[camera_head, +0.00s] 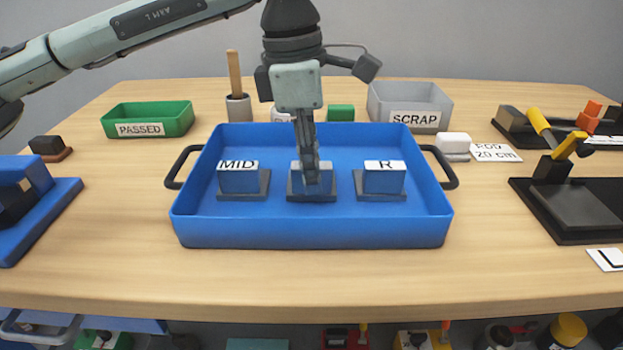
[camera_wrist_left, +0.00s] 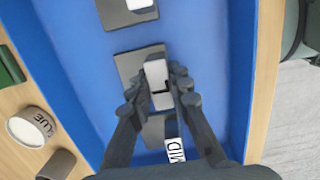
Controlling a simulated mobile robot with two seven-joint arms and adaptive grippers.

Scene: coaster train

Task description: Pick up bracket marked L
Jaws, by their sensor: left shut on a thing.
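A blue tray (camera_head: 310,235) holds three grey brackets with white-topped blocks in a row. The left one is marked MID (camera_head: 239,180), the right one R (camera_head: 384,180). My left gripper (camera_head: 311,178) points down at the centre bracket (camera_head: 325,190) and covers its label, so I cannot read an L. In the left wrist view, the fingers (camera_wrist_left: 158,88) are closed on both sides of that bracket's white-topped block (camera_wrist_left: 155,72). The bracket looks to be at tray-floor level; I cannot tell if it is lifted. My right gripper is not in view.
A green PASSED bin (camera_head: 148,120) stands back left and a grey SCRAP bin (camera_head: 411,107) back right. A glue pot (camera_wrist_left: 32,127) stands beside the tray. A black fixture with a yellow lever (camera_head: 570,205) is at right. The front table strip is clear.

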